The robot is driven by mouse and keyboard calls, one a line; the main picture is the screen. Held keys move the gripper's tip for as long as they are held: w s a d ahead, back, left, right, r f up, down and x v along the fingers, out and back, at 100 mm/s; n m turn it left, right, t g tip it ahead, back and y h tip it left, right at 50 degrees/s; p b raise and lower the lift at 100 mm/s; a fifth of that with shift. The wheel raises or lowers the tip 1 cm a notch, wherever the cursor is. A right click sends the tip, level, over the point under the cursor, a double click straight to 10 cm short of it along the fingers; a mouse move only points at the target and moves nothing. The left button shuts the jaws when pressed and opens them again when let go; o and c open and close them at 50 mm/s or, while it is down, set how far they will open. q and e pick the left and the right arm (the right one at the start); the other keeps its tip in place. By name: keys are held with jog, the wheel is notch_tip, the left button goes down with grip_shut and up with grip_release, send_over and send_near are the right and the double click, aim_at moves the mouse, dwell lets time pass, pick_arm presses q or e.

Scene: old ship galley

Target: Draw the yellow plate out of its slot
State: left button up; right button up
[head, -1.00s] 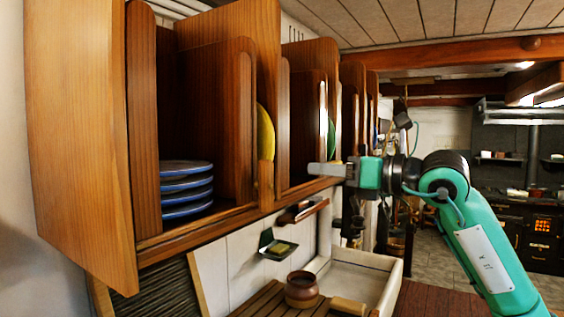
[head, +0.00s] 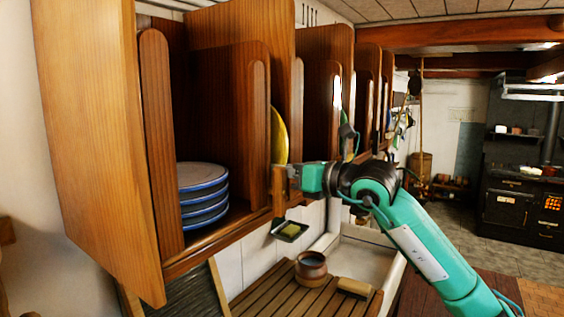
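The yellow plate (head: 280,137) stands on edge in a narrow slot of the wooden rack, with only a thin curved strip of it showing past the divider. My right gripper (head: 288,181) is at the front of that slot, at the plate's lower part. The gripper and the slot's front lip hide the plate's lower end. I cannot tell whether the fingers touch the plate or whether they are open or shut. My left gripper is not in view.
The wooden rack (head: 207,246) has upright dividers on both sides of the plate. Blue-rimmed plates (head: 203,178) are stacked in the left bay. Below are a slatted board (head: 270,295), a brown pot (head: 310,266) and a pale sink (head: 366,257). The room to the right is open.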

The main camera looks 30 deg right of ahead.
grip_shut()
jog(key=shift+b+v, duration=0.9)
jog(key=shift+b, duration=0.05)
jog(key=shift+s+d, duration=0.1)
jog(key=shift+s, duration=0.05)
jog(key=shift+b+v, duration=0.8)
jog(key=shift+b, duration=0.05)
jog(key=shift+s+r, duration=0.15)
